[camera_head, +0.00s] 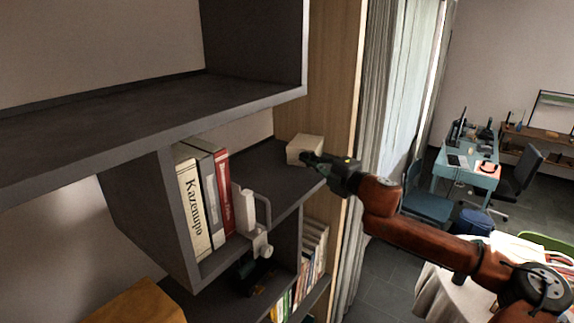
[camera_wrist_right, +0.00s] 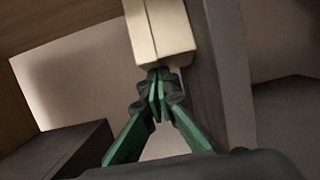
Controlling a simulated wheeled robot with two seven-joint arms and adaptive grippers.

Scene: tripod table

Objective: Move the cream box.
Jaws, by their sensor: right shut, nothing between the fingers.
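The cream box (camera_head: 304,148) stands on the grey shelf, near the shelf's right end, in the head view. My right gripper (camera_head: 306,158) is shut and empty, with its fingertips right at the box's near side. In the right wrist view, the cream box (camera_wrist_right: 161,30) is straight ahead of the closed green-and-black fingers (camera_wrist_right: 157,75). The tips seem to meet or nearly meet its lower edge; I cannot tell whether they touch. My left gripper is not in view.
The shelf (camera_head: 262,165) also bears several upright books (camera_head: 199,200) and a white bookend-like object (camera_head: 250,222) to the left. A wooden panel (camera_head: 335,80) and a curtain (camera_head: 378,90) stand behind and right of the box. Shelf boards rise above at left.

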